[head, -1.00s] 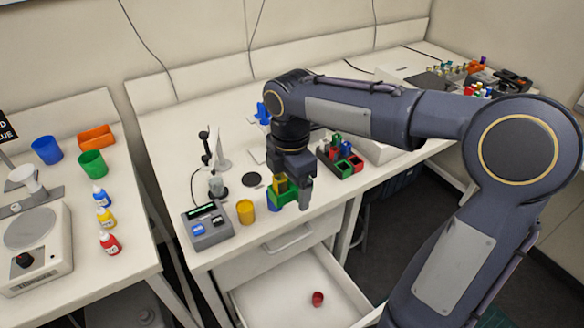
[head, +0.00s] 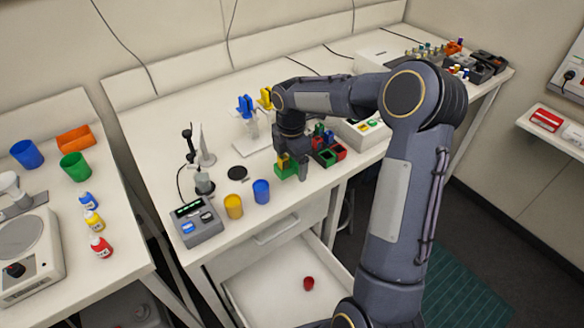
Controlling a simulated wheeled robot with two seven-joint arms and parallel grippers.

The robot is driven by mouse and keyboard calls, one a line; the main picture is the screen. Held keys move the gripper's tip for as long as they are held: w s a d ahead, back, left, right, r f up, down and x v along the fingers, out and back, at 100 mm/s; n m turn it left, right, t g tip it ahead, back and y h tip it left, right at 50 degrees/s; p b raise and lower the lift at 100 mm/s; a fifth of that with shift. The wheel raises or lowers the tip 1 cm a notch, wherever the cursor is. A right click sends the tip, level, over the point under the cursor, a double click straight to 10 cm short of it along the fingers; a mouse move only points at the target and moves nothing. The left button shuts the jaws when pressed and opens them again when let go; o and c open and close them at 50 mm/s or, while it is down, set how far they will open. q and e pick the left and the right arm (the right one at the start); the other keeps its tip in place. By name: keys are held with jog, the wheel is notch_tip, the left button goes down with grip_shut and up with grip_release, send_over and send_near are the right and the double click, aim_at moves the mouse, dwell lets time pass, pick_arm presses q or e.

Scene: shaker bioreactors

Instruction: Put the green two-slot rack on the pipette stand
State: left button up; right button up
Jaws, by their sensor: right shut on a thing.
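My right gripper (head: 293,172) is shut on the green two-slot rack (head: 286,172) and holds it near the front of the middle table. A small yellow piece shows at the rack, between the fingers; I cannot tell whether it sits in a slot. The pipette stand (head: 243,147) looks like a white base with a blue-topped and a yellow-topped pipette upright on it. It stands behind and left of the gripper, and my arm hides part of its right side. My left gripper is not in view.
A yellow cup (head: 233,206), a blue cup (head: 261,191) and a grey device (head: 198,222) stand at the front left. A multicoloured rack (head: 327,152) is close right of the gripper. The open drawer (head: 265,285) below holds a red cup (head: 308,283).

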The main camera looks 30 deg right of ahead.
aim_at(292, 170)
jog(key=shift+w+d+f, duration=0.15)
jog(key=shift+d+f, duration=0.1)
jog(key=shift+f, duration=1.7)
jog(key=shift+f, duration=0.2)
jog(key=o, duration=0.9)
jog(key=shift+r, duration=0.2)
